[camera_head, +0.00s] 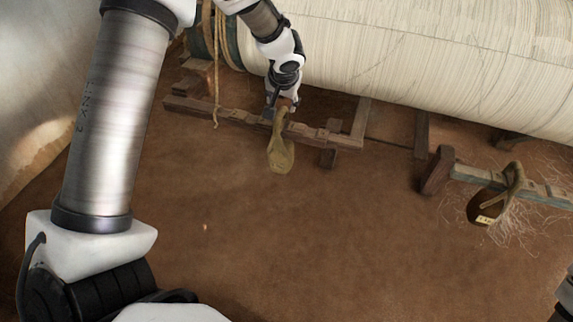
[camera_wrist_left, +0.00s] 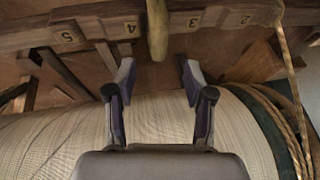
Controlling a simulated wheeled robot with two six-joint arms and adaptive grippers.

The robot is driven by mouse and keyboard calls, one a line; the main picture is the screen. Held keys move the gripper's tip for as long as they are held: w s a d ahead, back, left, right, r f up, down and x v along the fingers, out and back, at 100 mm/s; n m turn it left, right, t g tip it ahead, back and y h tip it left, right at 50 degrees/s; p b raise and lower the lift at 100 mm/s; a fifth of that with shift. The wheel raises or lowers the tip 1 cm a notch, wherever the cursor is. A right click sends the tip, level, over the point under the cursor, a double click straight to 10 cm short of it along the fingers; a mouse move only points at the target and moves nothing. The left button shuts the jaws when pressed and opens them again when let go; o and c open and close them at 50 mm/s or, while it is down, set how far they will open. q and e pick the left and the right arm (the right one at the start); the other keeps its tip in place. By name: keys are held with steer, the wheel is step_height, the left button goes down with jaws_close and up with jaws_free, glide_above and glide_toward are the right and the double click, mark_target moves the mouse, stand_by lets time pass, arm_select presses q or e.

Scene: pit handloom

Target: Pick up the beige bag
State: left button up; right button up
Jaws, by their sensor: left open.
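The beige bag (camera_head: 281,156) hangs by its strap from a low wooden rail, below the big cloth roll. My left gripper (camera_head: 281,106) is at the rail, right at the top of the bag's strap. In the left wrist view, my open left gripper (camera_wrist_left: 156,78) has its two fingers to either side of a tan upright piece, which looks like the strap (camera_wrist_left: 157,30). The strap's near end lies just ahead of the fingertips, about midway between them. I cannot tell whether anything touches. The bag's body is not clear in the wrist view.
The rail (camera_wrist_left: 215,17) carries number marks. A cloth roll (camera_head: 430,55) lies close behind the gripper. A rope (camera_head: 215,70) hangs left of it. A brown bag (camera_head: 487,207) hangs on another rail (camera_head: 530,187) at right, with loose threads. The brown floor in front is clear.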

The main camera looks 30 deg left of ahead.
mark_target(281, 111)
arm_select(q)
steer(key=x, duration=0.7)
steer(key=shift+f, duration=0.15)
jaws_close()
